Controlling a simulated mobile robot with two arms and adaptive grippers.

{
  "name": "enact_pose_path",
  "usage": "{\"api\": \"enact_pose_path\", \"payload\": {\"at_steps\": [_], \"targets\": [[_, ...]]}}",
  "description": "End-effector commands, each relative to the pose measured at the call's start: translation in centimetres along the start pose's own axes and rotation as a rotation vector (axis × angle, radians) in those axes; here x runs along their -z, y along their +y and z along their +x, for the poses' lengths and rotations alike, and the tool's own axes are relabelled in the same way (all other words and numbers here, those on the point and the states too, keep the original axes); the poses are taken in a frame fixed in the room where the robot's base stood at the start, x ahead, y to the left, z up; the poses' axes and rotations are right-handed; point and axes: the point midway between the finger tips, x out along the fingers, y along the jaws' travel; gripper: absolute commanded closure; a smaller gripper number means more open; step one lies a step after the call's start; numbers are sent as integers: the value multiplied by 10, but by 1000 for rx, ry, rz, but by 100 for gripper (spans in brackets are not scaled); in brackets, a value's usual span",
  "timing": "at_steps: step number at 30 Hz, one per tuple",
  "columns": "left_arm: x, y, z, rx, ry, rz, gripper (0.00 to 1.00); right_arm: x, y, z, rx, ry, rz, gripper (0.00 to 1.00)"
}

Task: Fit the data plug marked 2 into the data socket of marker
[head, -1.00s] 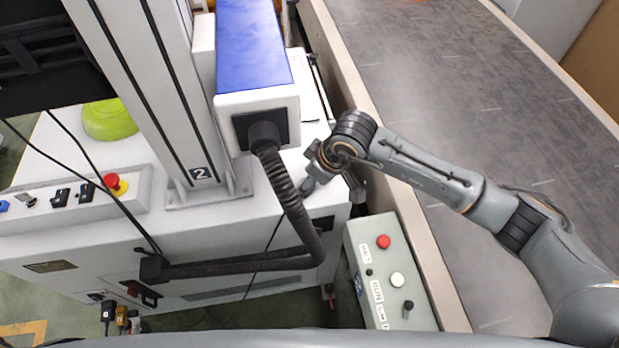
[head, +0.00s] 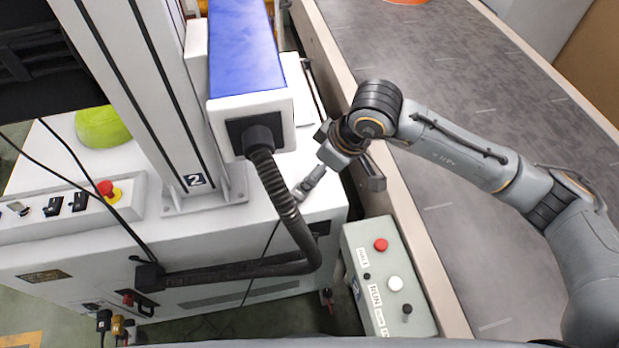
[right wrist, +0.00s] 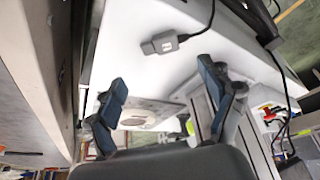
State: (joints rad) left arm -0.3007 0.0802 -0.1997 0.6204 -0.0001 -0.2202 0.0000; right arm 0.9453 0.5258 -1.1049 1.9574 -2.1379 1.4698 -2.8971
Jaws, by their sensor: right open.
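A grey data plug (right wrist: 165,43) lies on the white machine top in the right wrist view, with a pale mark too small to read and a dark cable running off its right end. My right gripper (head: 343,180) is over the right edge of the white machine top in the head view. In the right wrist view its blue-tipped fingers (right wrist: 162,105) are spread and empty, with the plug beyond them. A marker with a 2 (head: 195,180) is at the foot of the white column. I cannot make out the data socket. My left gripper is out of view.
A thick black hose (head: 285,200) hangs from the blue-topped white box (head: 245,60) left of my right gripper. A control box with buttons (head: 385,275) stands near the grey conveyor (head: 450,120).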

Motion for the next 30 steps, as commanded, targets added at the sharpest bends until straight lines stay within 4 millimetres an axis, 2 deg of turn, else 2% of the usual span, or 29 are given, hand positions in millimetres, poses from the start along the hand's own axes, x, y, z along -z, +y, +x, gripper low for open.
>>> {"api": "enact_pose_path", "payload": {"at_steps": [3,7,18,23,26,30], "targets": [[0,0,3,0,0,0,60,0,1,-20,-3,1,-1,19],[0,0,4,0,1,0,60,0,0,-32,-2,-1,0,19],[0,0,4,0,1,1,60,0,0,-37,0,-1,1,19],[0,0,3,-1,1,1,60,0,0,-32,2,-3,1,19],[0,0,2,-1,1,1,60,0,-1,-21,4,-3,1,19],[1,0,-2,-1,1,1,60,0,-1,3,5,-3,3,19]]}}
